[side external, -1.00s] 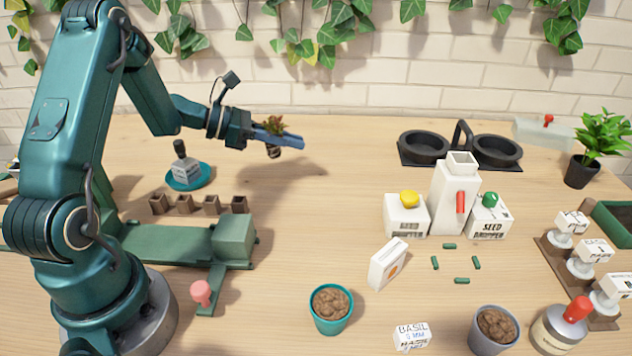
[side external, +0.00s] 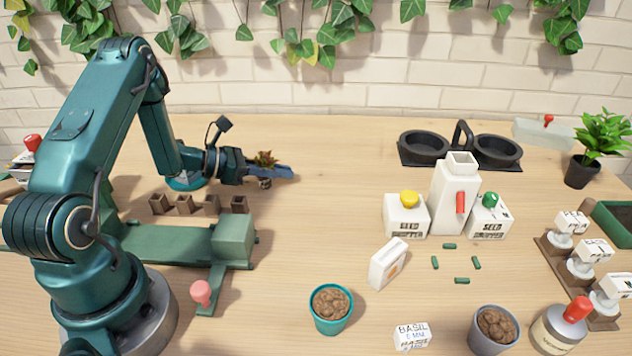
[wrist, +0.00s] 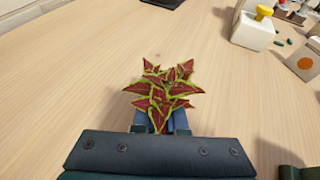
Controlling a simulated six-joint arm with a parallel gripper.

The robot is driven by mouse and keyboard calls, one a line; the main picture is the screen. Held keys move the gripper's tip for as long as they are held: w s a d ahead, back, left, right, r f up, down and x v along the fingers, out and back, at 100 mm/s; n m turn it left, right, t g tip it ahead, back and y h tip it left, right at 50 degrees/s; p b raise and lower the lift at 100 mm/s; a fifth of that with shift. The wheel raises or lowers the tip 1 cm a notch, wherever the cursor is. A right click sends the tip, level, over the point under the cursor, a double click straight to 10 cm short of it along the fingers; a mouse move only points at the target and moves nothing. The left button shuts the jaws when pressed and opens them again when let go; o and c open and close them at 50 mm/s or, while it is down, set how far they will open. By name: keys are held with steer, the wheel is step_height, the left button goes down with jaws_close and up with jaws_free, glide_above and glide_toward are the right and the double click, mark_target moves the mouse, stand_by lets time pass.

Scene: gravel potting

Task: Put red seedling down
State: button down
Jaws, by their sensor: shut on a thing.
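The red seedling (side external: 264,160) has dark red leaves with green edges, and its small dark root plug shows just under the fingers. My gripper (side external: 270,171) is shut on it and holds it upright, low over bare table behind the row of small brown pots. In the wrist view the seedling's leaves (wrist: 162,92) hide most of the fingers and the plug. I cannot tell whether the plug touches the table.
The middle table is clear.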

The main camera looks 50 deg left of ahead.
steer(key=shift+f, duration=0.1)
steer(key=shift+f, duration=0.15)
steer(key=c, duration=1)
jaws_free()
steer(key=shift+o, duration=0.2)
steer(key=shift+s+r, duration=0.1)
steer(key=shift+r, duration=0.15)
steer(key=v, duration=0.7)
steer(key=shift+s+a, duration=0.1)
